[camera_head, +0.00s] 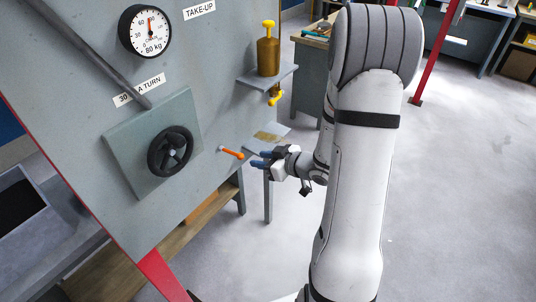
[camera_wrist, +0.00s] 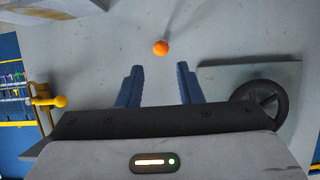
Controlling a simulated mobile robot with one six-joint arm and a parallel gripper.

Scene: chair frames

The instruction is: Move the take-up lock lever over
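The take-up lock lever (camera_head: 232,153) is a short lever with an orange grip, on the grey panel to the right of the black handwheel. In the wrist view its round orange end (camera_wrist: 161,48) shows beyond and between my fingertips. My gripper (camera_head: 260,159) is open, with its two blue fingers apart and nothing between them. It stands just right of the lever in the head view, and I see no contact. In the wrist view the gripper (camera_wrist: 160,72) faces the panel.
The black handwheel (camera_head: 170,151) sits on a square plate left of the lever. A dial gauge (camera_head: 146,31) is above it. A brass oiler (camera_head: 268,55) stands on a small shelf (camera_head: 282,77), with a yellow tap (camera_head: 275,95) below.

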